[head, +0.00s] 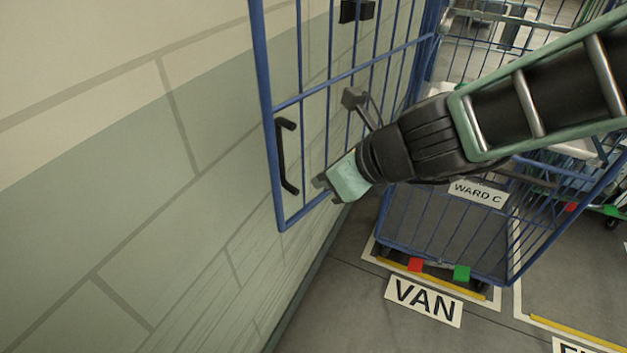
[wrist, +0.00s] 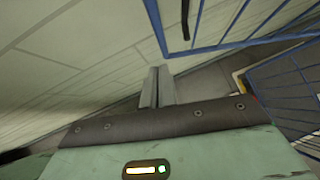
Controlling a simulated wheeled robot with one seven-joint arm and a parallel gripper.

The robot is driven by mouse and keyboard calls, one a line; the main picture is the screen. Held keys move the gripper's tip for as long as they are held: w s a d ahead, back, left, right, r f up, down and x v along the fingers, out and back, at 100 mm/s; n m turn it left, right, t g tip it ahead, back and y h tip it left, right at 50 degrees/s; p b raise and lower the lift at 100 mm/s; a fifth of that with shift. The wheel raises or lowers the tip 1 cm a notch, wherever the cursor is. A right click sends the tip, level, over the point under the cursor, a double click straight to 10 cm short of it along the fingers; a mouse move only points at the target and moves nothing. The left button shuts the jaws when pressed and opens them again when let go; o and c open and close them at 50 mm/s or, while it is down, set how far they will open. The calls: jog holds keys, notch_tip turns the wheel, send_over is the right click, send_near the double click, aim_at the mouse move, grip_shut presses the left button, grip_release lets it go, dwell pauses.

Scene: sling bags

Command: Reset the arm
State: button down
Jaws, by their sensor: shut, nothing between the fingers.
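My gripper (head: 323,186) is at the end of my arm, which reaches in from the right in the head view. In the wrist view my gripper (wrist: 157,72) shows its two grey fingers pressed together with nothing between them. It is beside the lower part of an open blue barred gate (head: 347,75), close to the gate's black handle (head: 287,157). I cannot tell whether my gripper touches the gate. The gate's bars also show in the wrist view (wrist: 232,38), above and to the right of the fingers.
A blue cage trolley (head: 440,225) labelled WARD C stands right of the gate, behind a floor sign (head: 423,299) reading VAN. A pale green and cream wall (head: 120,190) fills the left side. Grey floor (head: 345,300) shows clear between the wall and the sign.

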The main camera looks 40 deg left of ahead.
jog(key=v, duration=0.6)
jog(key=s+d+f+n+h+b, duration=0.2)
jog(key=d+n, duration=0.6)
jog(key=d, duration=0.3)
jog(key=s+d+f+n+h+b, duration=0.1)
jog(key=s+d+f+n+h, duration=0.2)
jog(key=d+n, duration=0.6)
jog(key=s+d+f+n+h+b, duration=0.2)
jog(key=d+n, duration=0.6)
jog(key=d, duration=0.7)
jog(key=shift+s+d+f+n+h+b, duration=0.2)
jog(key=shift+s+f+n+h+b, duration=0.15)
jog(key=shift+s+h, duration=0.4)
